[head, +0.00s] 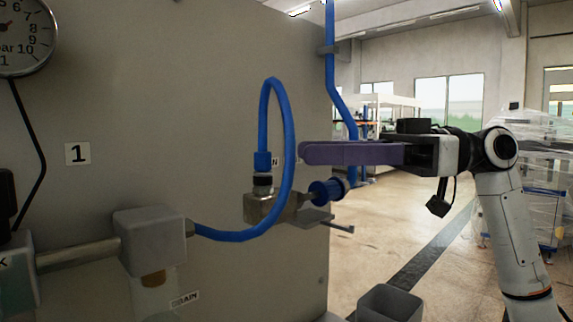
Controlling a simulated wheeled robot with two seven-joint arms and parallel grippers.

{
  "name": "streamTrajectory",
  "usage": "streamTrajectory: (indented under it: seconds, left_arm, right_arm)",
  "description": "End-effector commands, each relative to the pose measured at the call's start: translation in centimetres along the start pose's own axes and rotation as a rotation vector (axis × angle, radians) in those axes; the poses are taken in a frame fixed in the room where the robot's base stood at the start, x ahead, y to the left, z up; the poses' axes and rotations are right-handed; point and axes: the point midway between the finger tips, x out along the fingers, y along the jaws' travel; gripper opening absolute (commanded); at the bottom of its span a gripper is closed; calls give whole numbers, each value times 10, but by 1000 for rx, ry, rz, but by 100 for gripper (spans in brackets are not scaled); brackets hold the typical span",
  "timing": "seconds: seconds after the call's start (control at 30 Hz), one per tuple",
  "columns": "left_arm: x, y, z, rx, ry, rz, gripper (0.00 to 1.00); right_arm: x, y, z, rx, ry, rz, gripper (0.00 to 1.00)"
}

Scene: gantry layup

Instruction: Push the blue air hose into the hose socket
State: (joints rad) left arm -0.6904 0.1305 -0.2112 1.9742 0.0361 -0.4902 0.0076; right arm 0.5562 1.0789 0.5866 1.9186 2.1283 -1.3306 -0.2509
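A blue air hose (330,80) runs down from the top, through a clip on the panel's right edge. It bends right, passes behind my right gripper (305,153) and shows again below it, near a blue ribbed collar (325,192). Whether hose and collar are joined I cannot tell. The collar sits at the right of a metal valve block (264,207), probably the hose socket. My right gripper's purple fingers point left, seen edge-on above the collar. The gap between them is hidden, so I cannot tell if they hold anything. My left gripper is not in view.
A second blue hose (265,110) loops from the valve block's top fitting to a grey block (150,234) at lower left. A gauge (22,36) is on the grey panel (190,100). A grey bin (388,303) stands low at the front. Floor at right is largely open.

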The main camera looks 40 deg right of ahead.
Motion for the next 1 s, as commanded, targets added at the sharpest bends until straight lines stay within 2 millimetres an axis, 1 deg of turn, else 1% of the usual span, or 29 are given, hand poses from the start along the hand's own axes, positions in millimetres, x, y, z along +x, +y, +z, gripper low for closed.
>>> streamTrajectory:
  seconds: [0.03,0.1,0.23,0.83,0.93,1.0]
  left_arm:
    - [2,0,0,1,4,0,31]
    - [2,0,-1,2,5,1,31]
    - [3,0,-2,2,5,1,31]
    - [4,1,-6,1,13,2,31]
    - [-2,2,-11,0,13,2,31]
    - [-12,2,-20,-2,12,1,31]
  right_arm:
    - [-8,1,1,0,2,2,38]
    - [-15,0,0,0,2,2,38]
    - [-22,0,0,0,0,0,38]
    - [-23,0,-1,-1,-1,0,38]
    - [-23,0,-9,-1,0,0,38]
    - [-23,0,-24,-1,0,0,38]
